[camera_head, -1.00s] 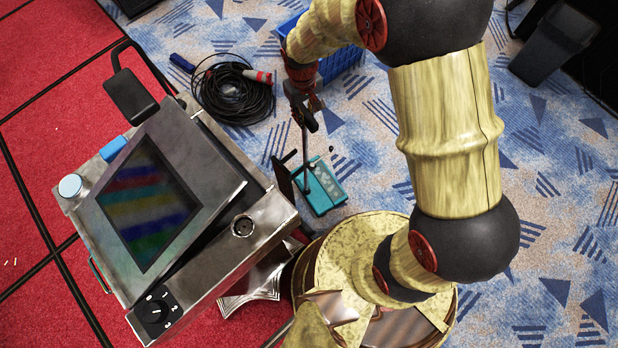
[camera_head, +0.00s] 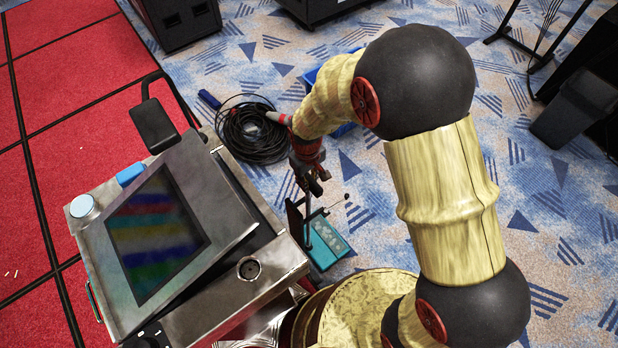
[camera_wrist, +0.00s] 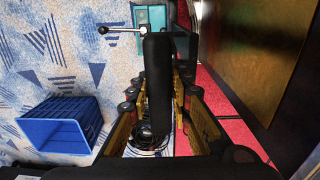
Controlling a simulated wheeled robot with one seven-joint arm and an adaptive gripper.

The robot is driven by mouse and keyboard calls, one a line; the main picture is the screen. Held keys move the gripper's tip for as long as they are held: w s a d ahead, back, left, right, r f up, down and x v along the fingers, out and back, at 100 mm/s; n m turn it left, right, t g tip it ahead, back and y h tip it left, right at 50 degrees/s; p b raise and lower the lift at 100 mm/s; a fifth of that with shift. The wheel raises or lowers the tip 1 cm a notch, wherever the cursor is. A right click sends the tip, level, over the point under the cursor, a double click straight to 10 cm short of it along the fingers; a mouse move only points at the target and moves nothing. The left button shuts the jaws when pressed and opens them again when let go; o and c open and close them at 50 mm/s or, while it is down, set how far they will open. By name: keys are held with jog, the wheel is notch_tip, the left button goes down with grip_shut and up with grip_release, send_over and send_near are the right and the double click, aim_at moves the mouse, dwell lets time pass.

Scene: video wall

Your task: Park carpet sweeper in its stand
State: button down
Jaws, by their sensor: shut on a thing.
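The carpet sweeper's teal head (camera_head: 327,244) is on the patterned carpet, right of the monitor console, in the head view. My gripper (camera_head: 312,184) is just above it, shut on the sweeper's upright handle. In the wrist view the black handle grip (camera_wrist: 158,85) stands between my fingers, with the teal part (camera_wrist: 123,17) beyond it at the top. A small lever with a ball knob (camera_head: 346,197) sticks out beside the handle. A dark upright plate (camera_head: 295,222) stands at the teal head's left edge; I cannot tell if it belongs to the stand.
The metal console (camera_head: 195,285) with a colour-bar screen stands close on the left. A coiled black cable (camera_head: 250,132) lies behind it. A blue crate (camera_wrist: 60,125) is near my arm. A black bin (camera_head: 575,112) is at the far right. Open carpet lies right of the sweeper.

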notch_tip(320, 180, down, 3)
jog(key=shift+w+f+b, duration=0.15)
jog(key=shift+b, duration=0.3)
jog(key=c, duration=1.6)
grip_release()
jog(key=shift+f, duration=0.15)
